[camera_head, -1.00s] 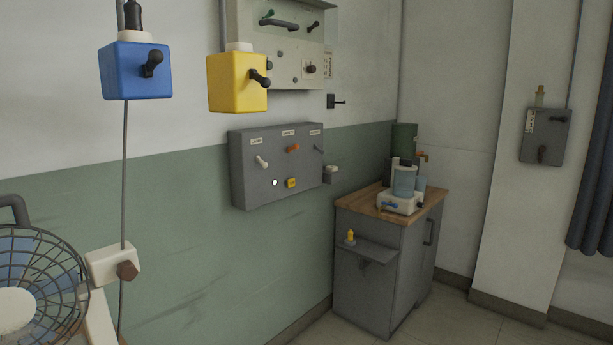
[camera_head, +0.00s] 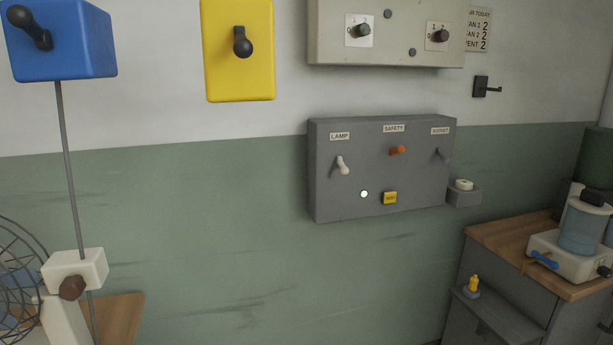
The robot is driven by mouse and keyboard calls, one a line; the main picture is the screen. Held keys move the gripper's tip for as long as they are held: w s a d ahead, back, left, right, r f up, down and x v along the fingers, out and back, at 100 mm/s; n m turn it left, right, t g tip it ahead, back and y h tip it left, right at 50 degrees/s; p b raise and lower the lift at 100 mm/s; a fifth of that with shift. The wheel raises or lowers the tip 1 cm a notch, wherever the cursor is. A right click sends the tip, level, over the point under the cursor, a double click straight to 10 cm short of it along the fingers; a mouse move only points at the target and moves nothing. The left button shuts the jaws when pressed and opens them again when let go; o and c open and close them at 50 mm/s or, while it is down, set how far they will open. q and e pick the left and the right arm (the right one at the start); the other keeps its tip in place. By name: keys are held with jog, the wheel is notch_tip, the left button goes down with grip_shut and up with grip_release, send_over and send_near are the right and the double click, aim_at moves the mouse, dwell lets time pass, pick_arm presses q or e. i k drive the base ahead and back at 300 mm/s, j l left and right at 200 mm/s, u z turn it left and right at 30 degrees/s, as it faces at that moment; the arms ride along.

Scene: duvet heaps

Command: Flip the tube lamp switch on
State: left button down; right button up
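A grey switch panel (camera_head: 330,205) hangs on the wall at the middle right. Its labels appear to read LAMP, SAFETY and a third that I cannot read surely. Under the LAMP label is a white lever (camera_head: 342,165), tilted with its knob end lower right. Under SAFETY is an orange lever (camera_head: 398,150), and at the right a dark grey lever (camera_head: 443,155). A small white round light (camera_head: 364,194) glows beside a yellow button (camera_head: 390,198) low on the panel. No tube lamp can be made out. Neither of my grippers shows.
Blue (camera_head: 75,45) and yellow (camera_head: 235,75) boxes with black levers hang at upper left. A pale control panel (camera_head: 400,20) is above. A wood-topped cabinet (camera_head: 500,236) bearing equipment stands right. A wire-caged fan (camera_head: 20,285) is lower left. The wall below the switch panel is bare.

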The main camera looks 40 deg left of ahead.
aim_at(344, 170)
jog(key=i+j+u, duration=0.2)
jog(key=i, duration=0.35)
jog(key=i+j+u, duration=0.2)
jog(key=i, duration=0.35)
